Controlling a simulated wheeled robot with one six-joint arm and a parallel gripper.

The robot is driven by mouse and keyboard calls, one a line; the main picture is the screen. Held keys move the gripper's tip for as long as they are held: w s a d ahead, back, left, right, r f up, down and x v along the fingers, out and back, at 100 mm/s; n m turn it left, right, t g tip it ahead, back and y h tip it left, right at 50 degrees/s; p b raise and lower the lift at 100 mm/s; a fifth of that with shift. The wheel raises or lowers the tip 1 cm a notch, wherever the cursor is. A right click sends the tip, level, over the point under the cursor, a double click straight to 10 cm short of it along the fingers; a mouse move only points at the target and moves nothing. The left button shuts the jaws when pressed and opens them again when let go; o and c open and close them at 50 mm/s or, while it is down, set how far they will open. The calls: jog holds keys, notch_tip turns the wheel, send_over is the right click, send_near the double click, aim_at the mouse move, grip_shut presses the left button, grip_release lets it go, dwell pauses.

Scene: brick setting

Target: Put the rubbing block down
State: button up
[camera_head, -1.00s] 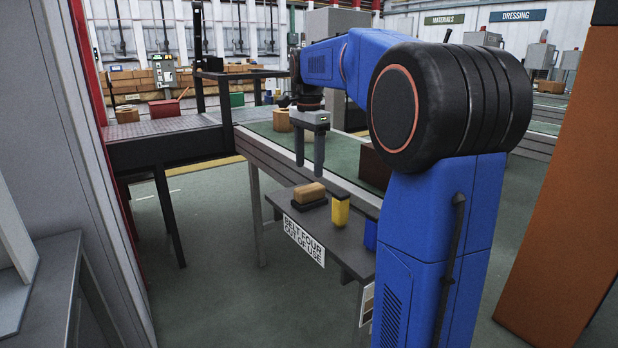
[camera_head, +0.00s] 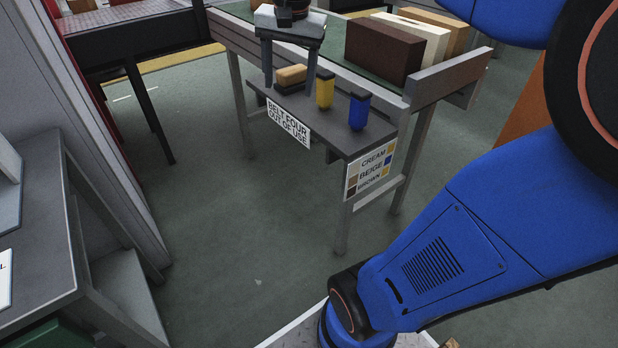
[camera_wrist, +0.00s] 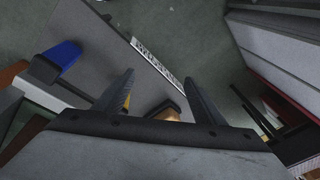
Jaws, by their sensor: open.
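The rubbing block (camera_head: 291,75), tan on top with a dark lower part, sits on the narrow dark shelf (camera_head: 333,139) at the belt's side. In the wrist view, the block (camera_wrist: 168,114) shows partly, near the right finger, with the rest hidden by my gripper. My gripper (camera_head: 290,82) is open and empty, pointing down, its fingers either side of the block in the head picture. The wrist view also shows the fingers apart (camera_wrist: 160,84). The gap between fingertips and block is hard to judge.
A yellow container (camera_head: 325,90) and a blue container (camera_head: 358,111) stand right of the block on the shelf. A sign (camera_head: 288,122) hangs on its front edge. Brown, cream and tan slabs (camera_head: 383,53) stand on the belt behind. Green floor lies open in front.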

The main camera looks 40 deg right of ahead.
jog(key=s+a+f+n+t, duration=0.1)
jog(key=s+a+f+n, duration=0.2)
jog(key=s+f+n, duration=0.2)
jog(key=s+a+f+n+t, duration=0.1)
jog(key=s+a+f+n, duration=0.2)
jog(key=s+f, duration=0.6)
jog(key=shift+s+f+n+t, duration=0.3)
jog(key=shift+s+n, duration=0.6)
jog(key=shift+s, duration=0.35)
jog(key=shift+a, duration=0.1)
